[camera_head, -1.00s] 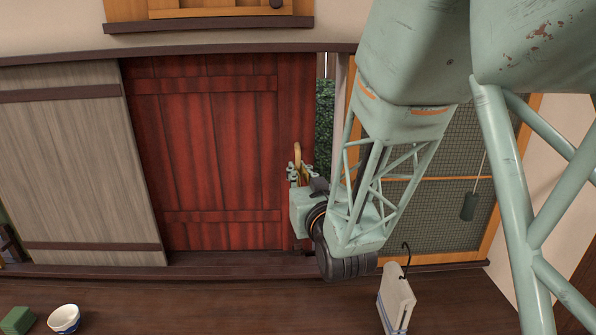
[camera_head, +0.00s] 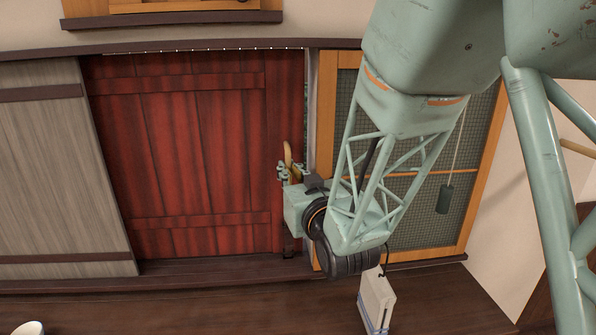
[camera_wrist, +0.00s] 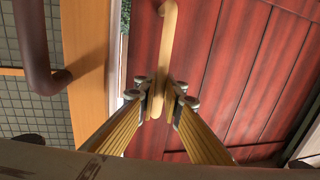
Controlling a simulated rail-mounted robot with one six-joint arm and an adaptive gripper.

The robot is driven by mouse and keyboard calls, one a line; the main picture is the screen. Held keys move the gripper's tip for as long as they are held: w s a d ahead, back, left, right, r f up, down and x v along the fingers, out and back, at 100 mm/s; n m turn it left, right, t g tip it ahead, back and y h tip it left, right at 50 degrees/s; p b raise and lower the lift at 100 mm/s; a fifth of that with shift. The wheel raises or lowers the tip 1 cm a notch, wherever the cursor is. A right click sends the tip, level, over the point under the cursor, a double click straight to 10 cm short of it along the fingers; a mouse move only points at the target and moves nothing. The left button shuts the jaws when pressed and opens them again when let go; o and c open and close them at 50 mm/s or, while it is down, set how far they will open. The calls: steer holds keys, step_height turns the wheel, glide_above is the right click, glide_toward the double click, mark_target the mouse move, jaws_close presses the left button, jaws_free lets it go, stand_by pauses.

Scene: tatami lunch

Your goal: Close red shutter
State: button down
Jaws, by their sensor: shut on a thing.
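The red shutter (camera_head: 187,165) is a plank panel in a track in the wall, left of the orange-framed mesh screen. A narrow strip of green shows between its right edge and the screen frame. My gripper (camera_head: 290,172) is at the shutter's right edge. In the wrist view, my gripper (camera_wrist: 158,100) is shut on the lower part of the yellow handle (camera_wrist: 168,40). The red shutter fills the right of the wrist view (camera_wrist: 225,75). In the head view, my forearm hides part of the screen.
A grey wooden panel (camera_head: 50,170) stands left of the red shutter. The mesh screen (camera_head: 425,215) with a hanging dark pull (camera_head: 445,199) is on the right. A white block-like item (camera_head: 377,298) stands on the ledge below my wrist. A white bowl (camera_head: 28,328) is at lower left.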

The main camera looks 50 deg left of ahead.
steer(key=shift+w+d, duration=0.1)
steer(key=c, duration=2.8)
jaws_free()
steer(key=shift+w+d, duration=0.15)
steer(key=shift+w, duration=0.1)
steer(key=shift+s, duration=0.1)
steer(key=shift+s+r, duration=0.1)
steer(key=shift+s, duration=0.05)
steer(key=shift+v, duration=0.85)
steer(key=v, duration=1)
steer(key=shift+r, duration=0.1)
steer(key=shift+d, duration=0.1)
